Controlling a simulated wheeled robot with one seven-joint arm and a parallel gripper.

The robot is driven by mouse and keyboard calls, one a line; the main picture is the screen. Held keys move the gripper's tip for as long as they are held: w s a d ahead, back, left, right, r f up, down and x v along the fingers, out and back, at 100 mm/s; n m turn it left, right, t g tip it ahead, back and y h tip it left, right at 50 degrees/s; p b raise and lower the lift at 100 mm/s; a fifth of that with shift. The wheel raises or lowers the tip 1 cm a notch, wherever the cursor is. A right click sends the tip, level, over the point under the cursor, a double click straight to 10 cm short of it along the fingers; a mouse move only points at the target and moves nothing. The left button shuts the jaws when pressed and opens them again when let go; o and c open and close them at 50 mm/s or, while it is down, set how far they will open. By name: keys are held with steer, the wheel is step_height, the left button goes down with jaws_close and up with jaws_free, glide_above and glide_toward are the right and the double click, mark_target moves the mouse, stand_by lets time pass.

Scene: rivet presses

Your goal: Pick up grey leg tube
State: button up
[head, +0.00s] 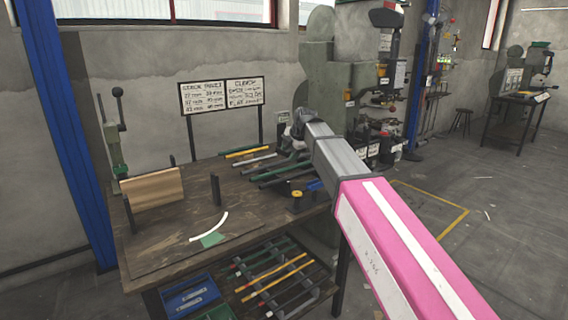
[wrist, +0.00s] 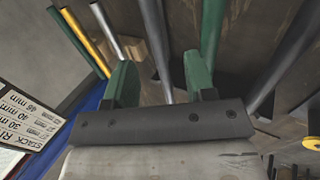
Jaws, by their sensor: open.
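In the wrist view a mid-grey tube (wrist: 157,45) runs lengthwise between the two green fingers of my gripper (wrist: 160,80). The fingers are open and stand apart, one on each side of the tube in the picture; I cannot tell how far above it they are. A paler grey tube (wrist: 104,20) lies further left, beyond the left finger; it also shows on the bench in the head view (head: 252,162). In the head view my gripper's end (head: 305,122) is over the back right of the bench, its fingers not clearly visible.
On the bench (head: 150,245), a yellow tube (head: 246,153) and several green tubes (head: 284,171) lie near the grey ones. A green tube (wrist: 212,30) runs close by the right finger. Two signs (head: 220,95) stand behind. A lower rack (head: 275,280) holds more tubes.

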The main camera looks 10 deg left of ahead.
mark_target(285, 160)
steer(key=shift+w+x, duration=0.15)
steer(key=shift+x, duration=1.25)
steer(key=shift+w+x, duration=0.15)
steer(key=shift+x, duration=1.2)
steer(key=shift+a+r, duration=0.1)
steer(key=shift+r, duration=0.1)
jaws_close()
